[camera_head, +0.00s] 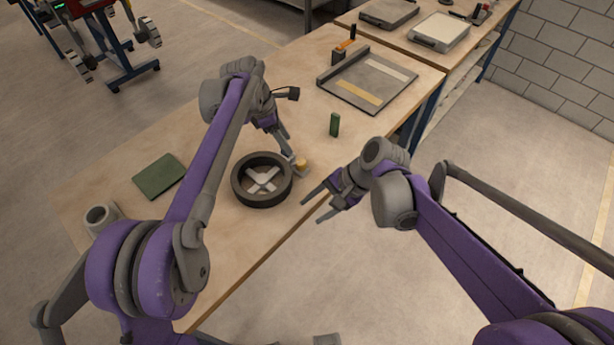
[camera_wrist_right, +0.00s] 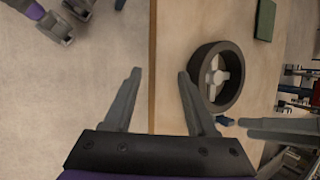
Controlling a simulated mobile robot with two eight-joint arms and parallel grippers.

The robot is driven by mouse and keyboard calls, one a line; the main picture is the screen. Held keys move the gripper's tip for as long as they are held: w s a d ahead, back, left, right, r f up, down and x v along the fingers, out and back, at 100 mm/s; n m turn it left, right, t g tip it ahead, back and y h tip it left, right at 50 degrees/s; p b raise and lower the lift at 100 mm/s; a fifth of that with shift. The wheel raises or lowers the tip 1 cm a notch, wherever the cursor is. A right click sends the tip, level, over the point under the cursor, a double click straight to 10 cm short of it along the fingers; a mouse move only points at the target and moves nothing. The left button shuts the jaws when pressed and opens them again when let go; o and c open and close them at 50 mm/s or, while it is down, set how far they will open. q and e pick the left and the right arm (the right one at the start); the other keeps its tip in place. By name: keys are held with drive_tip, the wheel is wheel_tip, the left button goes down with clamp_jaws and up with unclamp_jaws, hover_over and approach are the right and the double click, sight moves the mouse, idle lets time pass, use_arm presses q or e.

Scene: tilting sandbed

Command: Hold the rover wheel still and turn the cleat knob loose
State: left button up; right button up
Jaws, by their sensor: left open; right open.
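The rover wheel (camera_head: 262,181), a dark ring with pale cross-shaped spokes, lies flat near the table's front edge. It also shows in the right wrist view (camera_wrist_right: 220,77). A small yellow knob (camera_head: 301,163), which may be the cleat knob, stands just right of the wheel's rim. My left gripper (camera_head: 288,154) is open, fingers pointing down beside the rim and the knob; whether it touches either I cannot tell. My right gripper (camera_head: 311,211) is open and empty, right of the wheel and past the table edge. Its fingers (camera_wrist_right: 159,72) straddle the edge line in the wrist view.
A green cylinder (camera_head: 335,124) stands on the table behind the knob. A dark green pad (camera_head: 159,176) lies left of the wheel. A grey tray (camera_head: 368,80) with pale strips and an orange-handled tool (camera_head: 346,42) are at the back.

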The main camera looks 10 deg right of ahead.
sight(271, 195)
drive_tip(key=w+m+y, duration=0.2)
drive_tip(key=w, duration=0.1)
drive_tip(key=w+f+m+g+y, duration=0.1)
drive_tip(key=w+m+y, duration=0.1)
drive_tip(key=w, duration=0.1)
drive_tip(key=w+f+m+y, duration=0.1)
drive_tip(key=w+m+y, duration=0.1)
drive_tip(key=w, duration=0.1)
drive_tip(key=shift+w+a+g, duration=0.2)
drive_tip(key=shift+a+g, duration=0.05)
drive_tip(key=shift+g, duration=0.05)
drive_tip(key=shift+w+d+f+m+g+y, duration=0.2)
drive_tip(key=shift+w+f+m+g+y, duration=0.1)
drive_tip(key=shift+w+m+y, duration=0.15)
drive_tip(key=x, duration=1)
drive_tip(key=shift+w+a, duration=0.1)
drive_tip(key=shift+a, duration=0.25)
clamp_jaws()
